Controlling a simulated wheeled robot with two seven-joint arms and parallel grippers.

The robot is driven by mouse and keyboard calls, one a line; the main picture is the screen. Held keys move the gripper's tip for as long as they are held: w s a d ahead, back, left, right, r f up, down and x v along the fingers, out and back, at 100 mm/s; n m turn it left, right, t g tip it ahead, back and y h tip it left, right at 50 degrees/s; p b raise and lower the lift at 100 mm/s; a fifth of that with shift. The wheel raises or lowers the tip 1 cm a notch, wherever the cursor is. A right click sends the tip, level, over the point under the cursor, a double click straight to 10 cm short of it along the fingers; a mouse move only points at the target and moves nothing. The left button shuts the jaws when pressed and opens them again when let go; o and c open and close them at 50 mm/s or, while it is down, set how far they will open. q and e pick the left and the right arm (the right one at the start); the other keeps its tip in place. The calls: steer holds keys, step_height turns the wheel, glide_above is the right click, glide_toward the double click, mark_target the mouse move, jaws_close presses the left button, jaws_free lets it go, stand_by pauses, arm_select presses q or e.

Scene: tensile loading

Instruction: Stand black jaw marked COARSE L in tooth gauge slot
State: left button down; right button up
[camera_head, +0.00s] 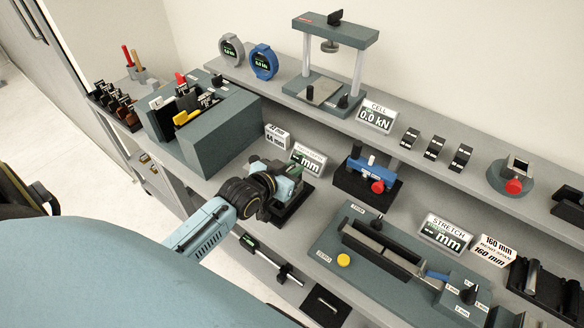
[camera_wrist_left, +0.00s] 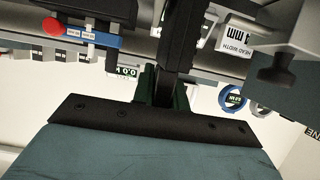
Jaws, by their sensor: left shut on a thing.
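My left gripper (camera_head: 287,187) is in the middle of the head view, at the front part of the bench, close to a dark fixture. In the left wrist view its green finger pads (camera_wrist_left: 163,88) are shut on a long black piece, the black jaw (camera_wrist_left: 183,40), which points away from the wrist. No COARSE L marking can be read on it. In the head view the jaw is mostly hidden by the gripper. I cannot tell surely which fixture is the tooth gauge, and its slot does not show clearly. My right gripper is not in view.
A mm sign (camera_head: 308,160) stands just behind my gripper. A blue device with a red knob (camera_head: 368,182) on a black stand is to its right. A grey-green block (camera_head: 215,130) holding tools is to its left. A stretch fixture (camera_head: 330,245) fills the right front.

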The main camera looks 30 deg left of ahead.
arm_select(q)
steer(key=shift+f+b, duration=1)
steer(key=shift+f, duration=0.55)
steer(key=c, duration=1.4)
jaws_free()
steer(key=shift+o, duration=0.4)
steer(key=shift+f, duration=0.3)
steer(key=v, duration=1.3)
steer(key=shift+s+r, duration=0.2)
steer(key=shift+r, duration=0.05)
